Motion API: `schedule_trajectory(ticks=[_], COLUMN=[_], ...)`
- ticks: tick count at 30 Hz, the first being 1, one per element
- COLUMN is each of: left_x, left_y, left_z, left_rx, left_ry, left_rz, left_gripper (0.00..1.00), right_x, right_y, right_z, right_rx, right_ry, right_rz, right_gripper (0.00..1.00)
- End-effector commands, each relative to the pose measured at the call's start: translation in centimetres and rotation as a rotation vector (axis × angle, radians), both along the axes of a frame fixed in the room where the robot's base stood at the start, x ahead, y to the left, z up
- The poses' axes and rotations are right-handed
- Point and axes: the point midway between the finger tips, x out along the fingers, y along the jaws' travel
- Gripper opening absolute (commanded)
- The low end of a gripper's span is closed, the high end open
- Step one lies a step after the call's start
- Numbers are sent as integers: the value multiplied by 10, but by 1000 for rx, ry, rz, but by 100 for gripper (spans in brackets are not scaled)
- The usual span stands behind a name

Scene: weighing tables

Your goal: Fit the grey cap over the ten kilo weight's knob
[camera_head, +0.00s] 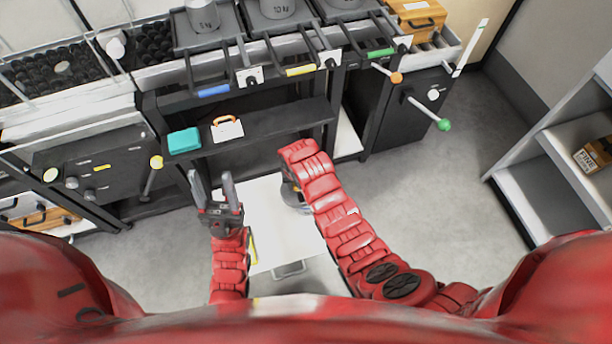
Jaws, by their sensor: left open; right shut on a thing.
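The ten kilo weight (277,8) is a grey cylinder marked 10 on the middle dark tray at the top edge. Its knob is cut off by the picture edge. My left gripper (210,176) is open and empty, fingers pointing away from me, over the left side of the white table. My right gripper (290,192) is bent down over the white table's right side and mostly hidden behind my red forearm. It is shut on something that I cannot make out. I cannot pick out the grey cap for certain.
The small white table (275,235) is bare where visible. A dark shelf (270,130) holds a teal box (184,141) and a tag with an orange handle (226,128). Another grey weight (203,15) stands left of the ten kilo one. Levers with orange and green knobs (444,125) stick out at right.

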Motion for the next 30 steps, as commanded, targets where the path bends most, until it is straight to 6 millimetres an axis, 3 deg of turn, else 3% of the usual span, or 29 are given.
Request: schedule_trajectory(ticks=[3,9,14,22,30], left_x=[0,0,0,0,0], left_y=[0,0,0,0,0], left_z=[-6,-10,-11,-20,-19], left_rx=[0,0,0,0,0], left_ry=[0,0,0,0,0], left_rz=[0,0,0,0,0], left_gripper=[55,55,55,55,55], right_x=[27,51,54,55,54], right_y=[-14,-26,-29,-27,-28], right_z=[-4,-6,-10,-40,-41], right_rx=[-3,-2,-3,1,0], right_ry=[4,3,5,2,1], right_rz=[-4,-2,0,0,0], right_gripper=[0,0,0,0,0])
